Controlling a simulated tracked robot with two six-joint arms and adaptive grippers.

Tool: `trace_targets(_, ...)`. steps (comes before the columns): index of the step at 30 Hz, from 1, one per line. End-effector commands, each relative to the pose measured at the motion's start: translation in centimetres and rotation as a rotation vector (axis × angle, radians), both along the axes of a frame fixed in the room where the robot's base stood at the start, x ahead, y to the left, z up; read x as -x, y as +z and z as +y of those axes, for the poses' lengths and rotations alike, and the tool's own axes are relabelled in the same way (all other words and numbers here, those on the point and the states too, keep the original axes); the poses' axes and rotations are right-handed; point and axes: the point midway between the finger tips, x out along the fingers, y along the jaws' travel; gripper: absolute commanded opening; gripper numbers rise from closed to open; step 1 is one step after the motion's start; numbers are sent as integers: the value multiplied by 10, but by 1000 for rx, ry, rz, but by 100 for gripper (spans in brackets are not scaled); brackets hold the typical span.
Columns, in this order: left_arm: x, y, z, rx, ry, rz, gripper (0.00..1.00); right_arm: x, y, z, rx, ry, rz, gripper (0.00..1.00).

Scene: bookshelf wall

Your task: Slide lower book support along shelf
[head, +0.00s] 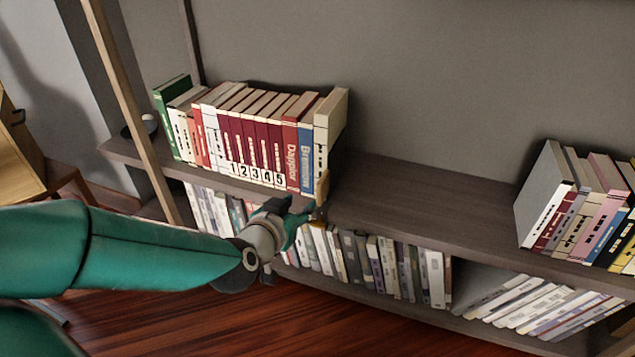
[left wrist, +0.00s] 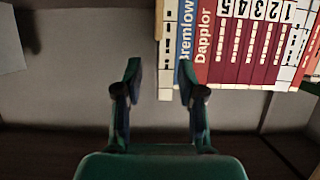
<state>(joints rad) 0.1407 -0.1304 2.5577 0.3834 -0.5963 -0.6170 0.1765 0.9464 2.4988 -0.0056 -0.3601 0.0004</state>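A small tan book support (head: 322,188) stands on the upper shelf board at the foot of the right end of the left-hand book row. My left gripper (head: 308,210) reaches in at the shelf's front edge, just below the support. In the left wrist view its two fingers (left wrist: 160,78) are apart, one on each side of the strip, with gaps visible. Contact cannot be told. My right gripper is not in view.
The book row (head: 255,140) has several red numbered volumes and ends in a cream book (head: 328,125). The upper shelf board (head: 430,205) is bare to the right, up to another book group (head: 575,205). More books (head: 380,265) fill the shelf below.

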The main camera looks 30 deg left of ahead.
Motion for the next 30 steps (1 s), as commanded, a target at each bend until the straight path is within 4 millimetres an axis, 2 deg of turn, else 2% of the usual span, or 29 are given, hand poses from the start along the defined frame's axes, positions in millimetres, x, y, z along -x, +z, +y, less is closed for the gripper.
trace_targets(3,-11,0,3,0,1,9,40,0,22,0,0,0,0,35)
trace_targets(10,-28,-9,6,5,-3,7,40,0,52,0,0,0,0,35)
trace_targets(12,-43,-23,9,6,-4,-1,40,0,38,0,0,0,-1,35)
trace_targets(21,-100,-46,22,4,-5,-1,40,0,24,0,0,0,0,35)
trace_targets(25,-116,-52,26,4,-5,-2,40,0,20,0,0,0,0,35)
trace_targets(30,-128,-56,29,4,-5,-2,40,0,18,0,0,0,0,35)
